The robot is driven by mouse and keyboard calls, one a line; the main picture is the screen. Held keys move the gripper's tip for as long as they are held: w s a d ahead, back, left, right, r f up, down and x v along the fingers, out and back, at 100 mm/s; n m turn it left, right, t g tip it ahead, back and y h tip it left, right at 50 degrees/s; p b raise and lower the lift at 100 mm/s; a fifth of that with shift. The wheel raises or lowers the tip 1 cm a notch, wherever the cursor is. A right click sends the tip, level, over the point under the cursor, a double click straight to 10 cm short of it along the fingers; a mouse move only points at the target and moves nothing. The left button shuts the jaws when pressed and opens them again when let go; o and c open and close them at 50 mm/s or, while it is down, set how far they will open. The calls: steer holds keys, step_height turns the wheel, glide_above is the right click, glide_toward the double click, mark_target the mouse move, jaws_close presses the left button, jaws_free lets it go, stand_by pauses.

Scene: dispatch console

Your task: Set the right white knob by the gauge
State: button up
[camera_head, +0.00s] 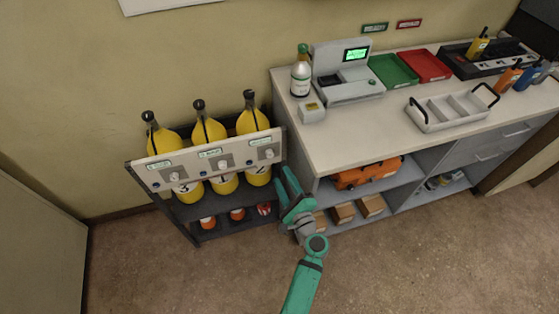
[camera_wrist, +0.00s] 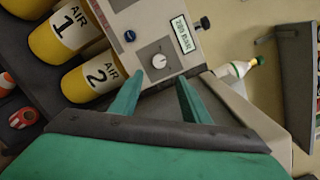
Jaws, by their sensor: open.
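The right white knob (camera_head: 268,153) sits on the right end of the pale sloped panel on the bottle rack. In the wrist view the round white knob (camera_wrist: 159,60) has a pointer mark on its face and a dark blue button beside it. A small label with dark text (camera_wrist: 181,34) is next to it; I cannot read a gauge value. My gripper (camera_wrist: 159,82) is open, its two teal fingers apart with the knob between and just beyond their tips. No contact shows. In the head view my gripper (camera_head: 287,178) is just right of the panel's right end.
The dark rack (camera_head: 186,214) holds yellow numbered air bottles (camera_head: 223,183) behind and below the panel. The white counter (camera_head: 385,135) stands close on the right, with a grey printer-like device (camera_head: 345,80) and a bottle (camera_head: 300,75). Open carpet lies in front.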

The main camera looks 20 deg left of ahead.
mark_target(272, 156)
steer(key=x, duration=0.8)
steer(key=shift+w+a, duration=0.1)
steer(key=shift+a, duration=0.35)
steer(key=shift+w, duration=0.2)
steer(key=shift+d, duration=0.1)
